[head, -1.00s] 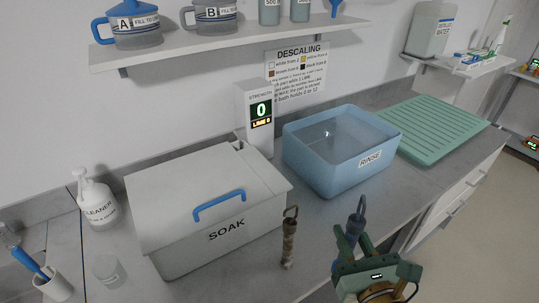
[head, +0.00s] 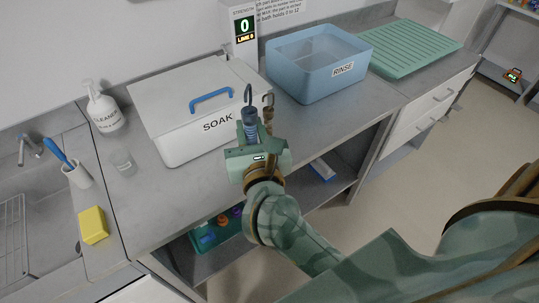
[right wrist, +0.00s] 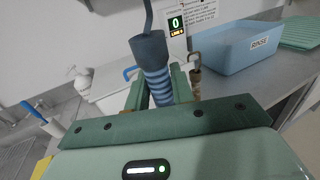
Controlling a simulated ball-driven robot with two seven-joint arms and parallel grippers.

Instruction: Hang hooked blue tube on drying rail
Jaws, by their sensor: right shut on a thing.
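The hooked blue tube (head: 249,122) is upright in my right gripper (head: 250,138), its dark hook pointing up, in front of the SOAK box. In the right wrist view the ribbed blue tube (right wrist: 154,72) stands between the two fingers of my right gripper (right wrist: 160,92), which is shut on it. Its lower end is hidden by the gripper. A brown hooked tube (head: 268,113) stands on the counter just behind and to the right. It also shows in the right wrist view (right wrist: 195,82). I cannot make out a drying rail. My left gripper is not in view.
The white SOAK box (head: 165,118) with a blue handle is close behind the held tube. The blue RINSE tub (head: 310,80) and a green ribbed tray (head: 420,47) stand to the right. A cleaner bottle (head: 104,112) and yellow sponge (head: 93,225) are left. Counter is clear before RINSE.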

